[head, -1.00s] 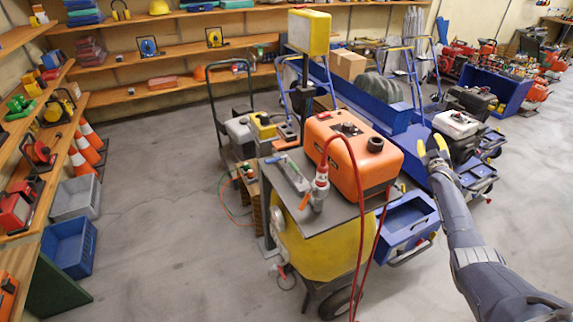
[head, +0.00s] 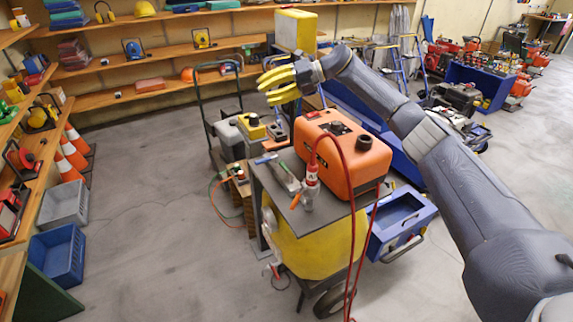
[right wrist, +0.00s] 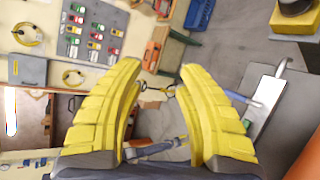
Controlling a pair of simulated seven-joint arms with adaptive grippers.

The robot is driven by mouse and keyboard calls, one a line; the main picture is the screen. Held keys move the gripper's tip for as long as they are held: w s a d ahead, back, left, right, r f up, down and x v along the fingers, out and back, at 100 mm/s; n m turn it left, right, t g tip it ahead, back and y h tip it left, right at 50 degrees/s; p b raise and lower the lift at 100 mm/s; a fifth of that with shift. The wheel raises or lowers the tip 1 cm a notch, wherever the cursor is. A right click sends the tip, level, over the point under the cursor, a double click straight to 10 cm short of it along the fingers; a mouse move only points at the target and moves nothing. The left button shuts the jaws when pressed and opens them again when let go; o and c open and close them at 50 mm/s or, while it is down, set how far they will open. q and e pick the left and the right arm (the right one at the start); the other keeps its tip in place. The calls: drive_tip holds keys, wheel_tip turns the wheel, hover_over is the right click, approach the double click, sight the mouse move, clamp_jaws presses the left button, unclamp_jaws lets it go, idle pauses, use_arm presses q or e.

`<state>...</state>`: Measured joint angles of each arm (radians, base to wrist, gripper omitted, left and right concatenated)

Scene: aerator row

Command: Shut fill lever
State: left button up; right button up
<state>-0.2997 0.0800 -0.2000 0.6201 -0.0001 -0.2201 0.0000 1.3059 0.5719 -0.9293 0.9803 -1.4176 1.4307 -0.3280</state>
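A red filler fitting (head: 312,178) with a clear lower part stands at the end of a red hose, on the grey cart top in the head view. A small orange lever (head: 295,201) sticks out at its lower left; I take this as the fill lever. Its exact setting is too small to tell. My right gripper (head: 266,91) is above and behind the cart, fingers pointing left, well apart from the fitting. In the right wrist view its yellow fingers (right wrist: 160,70) are spread with nothing between them. My left gripper is not in view.
An orange tank unit (head: 352,160) stands right beside the fitting. A flat grey tool with a blue handle (head: 266,158) lies to the left. The red hose (head: 349,225) loops down in front. A yellow box (head: 296,30) on a post is close behind my gripper.

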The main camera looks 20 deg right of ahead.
drive_tip(key=s+f+n+g+h, duration=0.1)
drive_tip(key=s+f+g+h, duration=0.2)
drive_tip(key=f+h, duration=0.15)
drive_tip(key=g+h, duration=0.1)
drive_tip(key=h, duration=0.6)
hover_over(287, 170)
drive_tip(key=w+d, duration=0.3)
wheel_tip(287, 170, down, 2)
drive_tip(key=f, duration=0.1)
drive_tip(key=a+f, duration=0.1)
drive_tip(key=f, duration=0.4)
drive_tip(key=a+f, duration=0.1)
drive_tip(key=f, duration=0.5)
drive_tip(key=a+f, duration=0.1)
drive_tip(key=f, duration=0.4)
drive_tip(key=shift+s+f, duration=0.15)
drive_tip(key=shift+f, duration=0.05)
drive_tip(key=shift+o, duration=0.2)
clamp_jaws()
drive_tip(key=shift+s+d+f, duration=0.1)
drive_tip(key=shift+f, duration=0.05)
